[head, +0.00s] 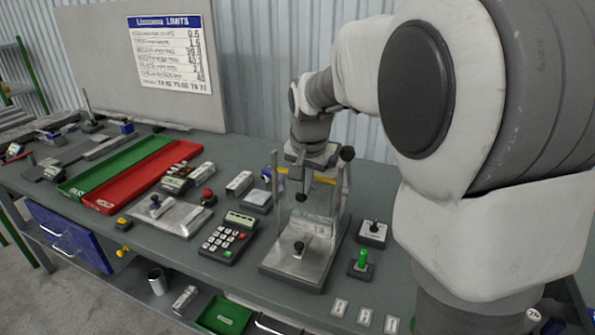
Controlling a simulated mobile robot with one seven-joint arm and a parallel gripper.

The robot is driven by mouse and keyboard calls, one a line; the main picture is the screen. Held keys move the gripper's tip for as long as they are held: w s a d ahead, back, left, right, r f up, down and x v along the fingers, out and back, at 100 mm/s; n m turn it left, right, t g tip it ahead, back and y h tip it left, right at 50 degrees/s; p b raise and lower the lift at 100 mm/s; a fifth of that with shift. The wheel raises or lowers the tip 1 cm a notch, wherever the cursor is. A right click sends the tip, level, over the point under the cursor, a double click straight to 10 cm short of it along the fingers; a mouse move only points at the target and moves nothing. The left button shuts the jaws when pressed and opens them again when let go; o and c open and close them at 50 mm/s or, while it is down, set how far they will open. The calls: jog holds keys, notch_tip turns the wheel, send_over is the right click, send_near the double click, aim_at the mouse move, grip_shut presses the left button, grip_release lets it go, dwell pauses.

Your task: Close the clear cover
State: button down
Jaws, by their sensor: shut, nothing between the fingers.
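A test fixture with a grey metal base (292,265) stands on the table at centre right. A clear, see-through cover (318,228) seems to stand over the rear of this base; its edges are faint, and I cannot tell its exact angle. A dark round knob (298,247) sits on the plate at the front of the base. My gripper (301,196) is shut and empty, pointing down above the fixture, in front of or beside the upright posts. I cannot tell whether it touches the cover.
A black keypad device (228,238) stands left of the fixture. A green-knobbed switch (361,262) and a toggle box (373,232) stand to its right. Red (148,176) and green (104,168) trays lie farther left. My arm covers the right side.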

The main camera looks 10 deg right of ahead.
notch_tip(320, 180, down, 9)
jog(key=b, duration=0.5)
jog(key=shift+s+f, duration=0.15)
